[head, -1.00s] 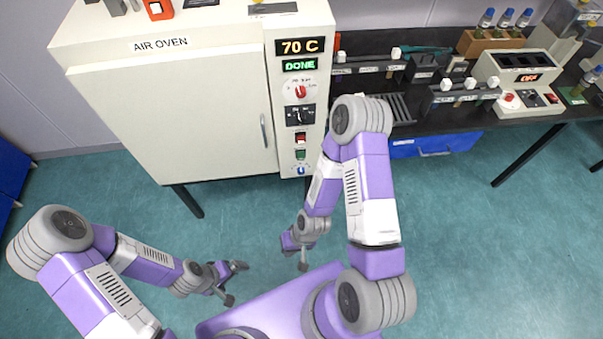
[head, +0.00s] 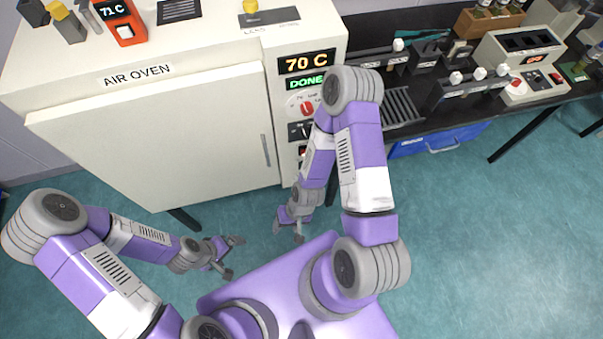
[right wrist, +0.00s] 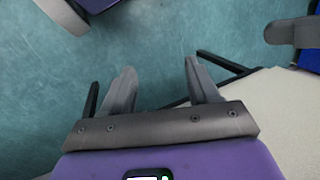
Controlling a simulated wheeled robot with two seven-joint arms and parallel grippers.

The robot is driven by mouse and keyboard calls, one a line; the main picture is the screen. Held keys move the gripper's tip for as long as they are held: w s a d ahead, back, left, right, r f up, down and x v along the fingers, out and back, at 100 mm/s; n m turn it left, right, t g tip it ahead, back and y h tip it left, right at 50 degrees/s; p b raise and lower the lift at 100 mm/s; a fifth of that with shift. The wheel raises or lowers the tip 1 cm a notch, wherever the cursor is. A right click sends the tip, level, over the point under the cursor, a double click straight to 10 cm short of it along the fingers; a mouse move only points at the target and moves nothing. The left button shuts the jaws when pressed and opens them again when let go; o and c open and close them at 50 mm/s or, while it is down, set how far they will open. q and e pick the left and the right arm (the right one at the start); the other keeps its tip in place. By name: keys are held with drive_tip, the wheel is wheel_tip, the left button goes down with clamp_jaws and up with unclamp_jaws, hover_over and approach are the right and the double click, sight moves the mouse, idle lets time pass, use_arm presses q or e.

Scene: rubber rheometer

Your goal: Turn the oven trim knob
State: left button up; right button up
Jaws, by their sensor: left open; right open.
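The white air oven (head: 150,130) stands ahead, with a control panel on its right side. The panel shows a "70 C" display (head: 306,63) and a green "DONE" display (head: 306,84). Below them is a red knob (head: 306,106) on a white dial, partly covered by my right arm. A dark selector (head: 299,131) under it is also partly hidden. I cannot read which knob is marked trim. My right gripper (head: 289,232) is open and empty below the panel, apart from it; its spread fingers show in the right wrist view (right wrist: 158,82). My left gripper (head: 234,257) is open and empty, low and left.
An orange device (head: 121,22) reading 71 C and small blocks lie on the oven top. A dark bench (head: 430,105) to the right holds a rack, clamps and a white instrument (head: 525,65). A blue drawer (head: 435,143) hangs under it. Green floor (head: 470,240) is clear at right.

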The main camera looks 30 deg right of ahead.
drive_tip(key=s+a+f+m+g+y+b, duration=0.4)
drive_tip(key=s+a+f+m+y+b, duration=0.25)
drive_tip(key=s+m+y, duration=0.35)
drive_tip(key=w+d+f+m+t+b, duration=0.1)
drive_tip(key=w+d+m+t+b, duration=0.1)
drive_tip(key=w+m+t, duration=0.7)
drive_tip(key=w+d+f+m+t+b, duration=0.1)
drive_tip(key=w+d+m+t+b, duration=0.15)
drive_tip(key=w+m+t, duration=0.6)
drive_tip(key=w+d+f+m+t+h+b, duration=0.1)
drive_tip(key=d+f+m+t+h+b, duration=0.1)
drive_tip(key=d+f+m+h, duration=0.5)
drive_tip(key=d+f+m+t+h+b, duration=0.1)
drive_tip(key=d+f+m+t+h, duration=0.15)
drive_tip(key=d+m+h, duration=0.65)
use_arm(q)
wheel_tip(320, 180, down, 16)
drive_tip(key=s+b, duration=0.1)
drive_tip(key=b, duration=0.1)
drive_tip(key=shift+s+f, duration=0.2)
drive_tip(key=shift+f, duration=0.05)
use_arm(e)
drive_tip(key=w+d+h, duration=0.1)
drive_tip(key=w+d, duration=0.1)
drive_tip(key=w, duration=0.5)
drive_tip(key=shift+r+n, duration=0.3)
drive_tip(key=shift+n, duration=0.15)
